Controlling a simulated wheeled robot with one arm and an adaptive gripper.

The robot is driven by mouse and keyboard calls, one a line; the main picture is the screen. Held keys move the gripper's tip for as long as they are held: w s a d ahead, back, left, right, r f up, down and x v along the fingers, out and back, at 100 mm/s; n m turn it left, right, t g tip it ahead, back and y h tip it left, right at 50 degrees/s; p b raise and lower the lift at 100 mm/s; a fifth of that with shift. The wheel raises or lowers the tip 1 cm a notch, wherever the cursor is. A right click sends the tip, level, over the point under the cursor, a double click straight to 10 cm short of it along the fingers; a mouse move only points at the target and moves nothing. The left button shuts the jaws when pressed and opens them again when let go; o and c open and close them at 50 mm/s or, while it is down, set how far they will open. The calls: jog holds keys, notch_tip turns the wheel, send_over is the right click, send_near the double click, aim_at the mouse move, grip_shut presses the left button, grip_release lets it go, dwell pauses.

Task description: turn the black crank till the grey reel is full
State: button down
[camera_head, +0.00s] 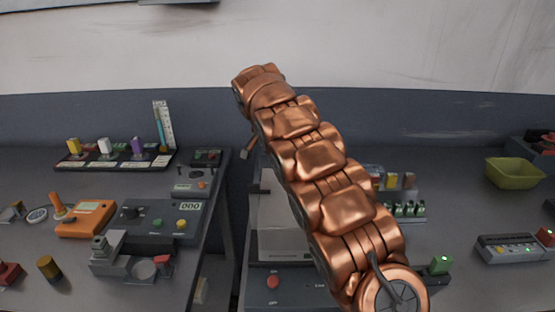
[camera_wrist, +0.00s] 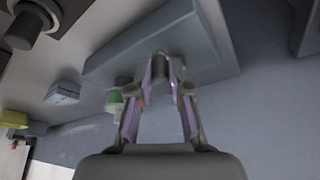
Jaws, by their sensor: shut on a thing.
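My gripper (camera_wrist: 160,78) is in the wrist view, its two fingers with purplish pads closed in around a short dark cylinder. This cylinder looks like the grip of the black crank (camera_wrist: 159,64). It stands in front of a blue-grey block (camera_wrist: 190,35), and I cannot tell how the two are joined. In the head view my copper arm reaches up and away across the middle.
The left table holds an orange meter (camera_head: 86,218), a grey box with a display (camera_head: 160,220) and a rack with coloured blocks (camera_head: 115,160). A gap parts it from the right table. There, a green bin (camera_head: 514,173) and a grey button panel (camera_head: 508,248) stand at the right.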

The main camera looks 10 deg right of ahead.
jog(key=shift+a+m+h, duration=0.3)
jog(key=shift+m+h, duration=0.1)
jog(key=shift+m, duration=0.6)
jog(key=shift+a+g, duration=0.1)
jog(key=shift+g, duration=0.3)
jog(key=c, duration=1.1)
grip_release()
jog(key=shift+r, duration=0.1)
jog(key=shift+v, duration=2.4)
jog(key=s+a, duration=0.6)
jog(key=a, duration=0.4)
jog(key=shift+s, duration=0.3)
